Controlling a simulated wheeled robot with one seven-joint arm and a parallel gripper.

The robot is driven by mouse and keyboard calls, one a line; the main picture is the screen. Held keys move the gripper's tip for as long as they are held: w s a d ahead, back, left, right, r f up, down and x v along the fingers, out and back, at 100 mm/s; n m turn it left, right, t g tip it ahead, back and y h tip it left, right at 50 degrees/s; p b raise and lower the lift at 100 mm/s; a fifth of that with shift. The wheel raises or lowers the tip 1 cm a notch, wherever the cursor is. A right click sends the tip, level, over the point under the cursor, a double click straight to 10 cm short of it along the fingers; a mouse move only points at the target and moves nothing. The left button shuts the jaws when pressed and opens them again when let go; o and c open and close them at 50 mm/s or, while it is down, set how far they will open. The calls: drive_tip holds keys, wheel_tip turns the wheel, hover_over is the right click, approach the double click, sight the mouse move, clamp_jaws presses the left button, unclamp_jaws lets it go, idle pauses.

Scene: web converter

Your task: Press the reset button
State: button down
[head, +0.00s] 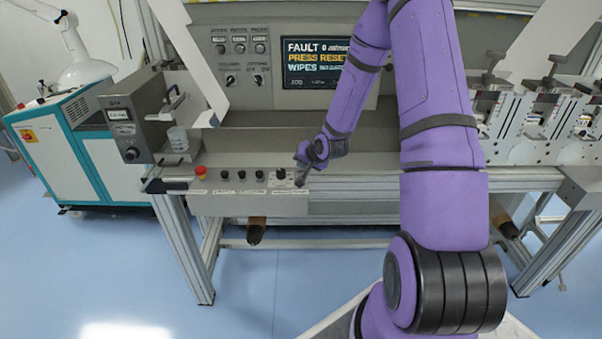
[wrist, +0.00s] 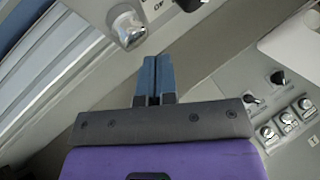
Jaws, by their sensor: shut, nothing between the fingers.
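A display (head: 317,63) on the machine's back panel reads "FAULT" and "PRESS RESET". Below it, a front control strip (head: 250,203) carries a red mushroom button (head: 201,172) at its left and several dark controls (head: 242,175) to the right. The back panel has three small labelled buttons (head: 239,48). I cannot read which control is the reset button. My gripper (head: 300,181) is at the strip's right end, shut and empty. In the wrist view its fingers (wrist: 155,62) are together, pointing toward a silvery rounded control (wrist: 129,30), apart from it in the picture; contact cannot be told.
A grey box unit (head: 138,115) with a cup (head: 178,138) stands left of the strip. A teal and white cabinet (head: 70,150) is farther left. Slanted white plates (head: 190,55) flank the back panel. Clamp-like units (head: 490,105) line the right.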

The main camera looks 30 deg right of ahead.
sight(303, 172)
drive_tip(key=shift+f, duration=0.1)
idle(0.3)
drive_tip(key=shift+f, duration=0.3)
drive_tip(key=shift+f, duration=0.55)
idle(0.9)
drive_tip(key=shift+r, duration=1)
drive_tip(key=shift+r, duration=0.1)
drive_tip(key=shift+r, duration=2.4)
